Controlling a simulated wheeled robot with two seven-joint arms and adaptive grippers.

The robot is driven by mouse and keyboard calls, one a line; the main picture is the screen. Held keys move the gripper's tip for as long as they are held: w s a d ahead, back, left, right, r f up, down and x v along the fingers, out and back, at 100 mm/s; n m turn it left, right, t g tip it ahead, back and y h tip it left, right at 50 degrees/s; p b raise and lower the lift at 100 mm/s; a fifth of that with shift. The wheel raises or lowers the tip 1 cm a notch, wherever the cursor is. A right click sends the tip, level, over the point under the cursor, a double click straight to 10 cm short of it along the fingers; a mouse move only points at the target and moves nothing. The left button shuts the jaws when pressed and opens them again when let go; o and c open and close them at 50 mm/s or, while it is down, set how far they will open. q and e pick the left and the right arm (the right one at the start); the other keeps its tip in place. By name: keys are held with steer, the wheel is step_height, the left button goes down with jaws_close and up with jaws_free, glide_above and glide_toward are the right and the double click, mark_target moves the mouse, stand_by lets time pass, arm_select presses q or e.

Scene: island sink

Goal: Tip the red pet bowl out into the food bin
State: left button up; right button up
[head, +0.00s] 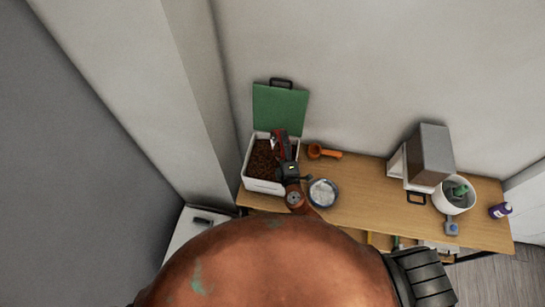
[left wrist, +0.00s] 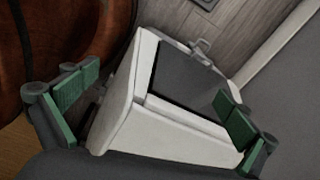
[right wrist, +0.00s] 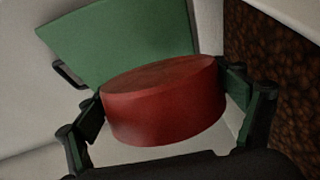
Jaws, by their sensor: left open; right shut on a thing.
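The red pet bowl (head: 275,142) is above the back right part of the food bin (head: 262,187), a white box filled with brown kibble (head: 262,160). My right gripper (head: 285,150) is shut on the bowl (right wrist: 165,105). In the right wrist view the bowl is turned, with a flat red face up and its hollow out of sight. Kibble (right wrist: 270,60) shows to its right. The bin's green lid (head: 279,108) stands open behind. My left gripper (left wrist: 157,105) is open and empty; the head view does not show it.
A round dish (head: 323,193) and an orange scoop (head: 322,152) are right of the bin on the wooden counter. A grey box (head: 430,155), a white pot (head: 454,196) and a purple bottle (head: 500,210) stand farther right. A white box-like unit (left wrist: 150,120) is beyond my left fingers.

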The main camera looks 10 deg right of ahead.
steer(key=shift+s+a+r+n+t+b, duration=0.15)
steer(key=shift+a+r+n+b, duration=0.15)
steer(key=shift+a+n, duration=0.55)
steer(key=shift+a+r+n+t+b, duration=0.15)
steer(key=shift+a+n+b, duration=0.15)
steer(key=shift+n, duration=0.95)
stand_by(1.4)
steer(key=shift+s+a+f+n+t+b, duration=0.15)
steer(key=shift+a+n+b, duration=0.3)
steer(key=shift+a+n, duration=0.6)
steer(key=shift+s+a+n+t+b, duration=0.1)
steer(key=shift+a+n+t+b, duration=0.3)
steer(key=shift+n, duration=1.05)
stand_by(2.0)
